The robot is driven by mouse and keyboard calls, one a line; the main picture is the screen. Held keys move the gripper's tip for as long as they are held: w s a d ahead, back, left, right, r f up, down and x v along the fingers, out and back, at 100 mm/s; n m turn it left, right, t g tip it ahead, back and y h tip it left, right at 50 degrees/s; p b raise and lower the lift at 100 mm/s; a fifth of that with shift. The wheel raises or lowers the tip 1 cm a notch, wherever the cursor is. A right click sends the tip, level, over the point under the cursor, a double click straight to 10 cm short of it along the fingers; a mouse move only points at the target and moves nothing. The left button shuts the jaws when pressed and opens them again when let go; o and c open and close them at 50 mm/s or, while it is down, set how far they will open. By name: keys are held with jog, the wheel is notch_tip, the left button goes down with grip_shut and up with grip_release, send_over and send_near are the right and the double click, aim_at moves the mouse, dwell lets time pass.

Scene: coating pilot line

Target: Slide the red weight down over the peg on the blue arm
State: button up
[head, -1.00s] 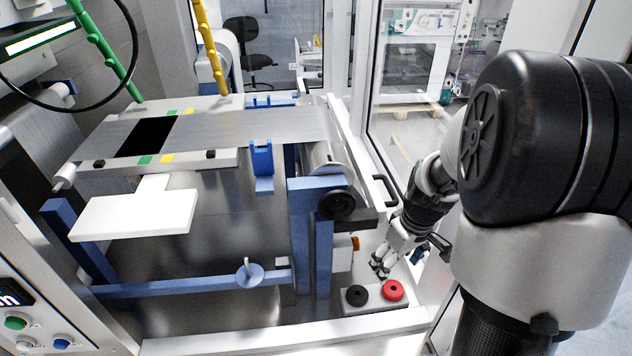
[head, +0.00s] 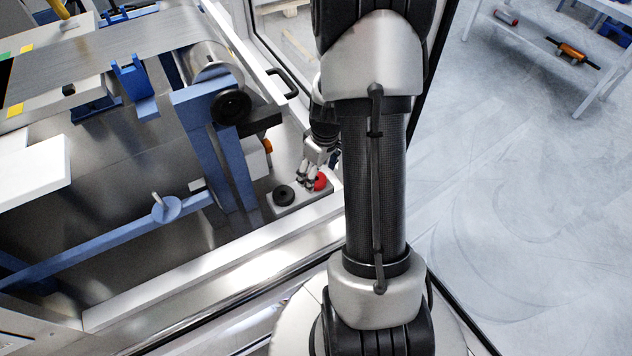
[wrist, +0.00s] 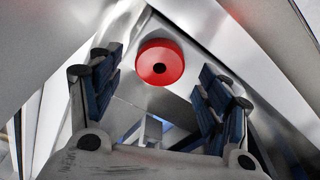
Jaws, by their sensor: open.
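The red weight (head: 320,182), a round disc with a dark centre hole, sits at the right end of a small light block (head: 298,200). In the wrist view the red weight (wrist: 160,62) lies ahead, between and beyond the fingertips. My gripper (head: 308,178) is open and empty, right at the red weight and partly covering it in the head view; contact cannot be told. The blue arm (head: 110,237) runs low across the machine's front. Its upright peg (head: 157,198) rises from a round blue plate (head: 167,210) and carries no weight.
A black weight (head: 283,194) sits beside the red one on the block. A blue upright (head: 218,150) with a black knob (head: 231,105) stands just left of them. A pale rail (head: 215,263) runs in front. A black handle (head: 284,82) is behind.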

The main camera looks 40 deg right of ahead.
jog(key=shift+w+f, duration=0.2)
jog(key=shift+f, duration=0.95)
jog(key=shift+c, duration=0.6)
jog(key=c, duration=1.3)
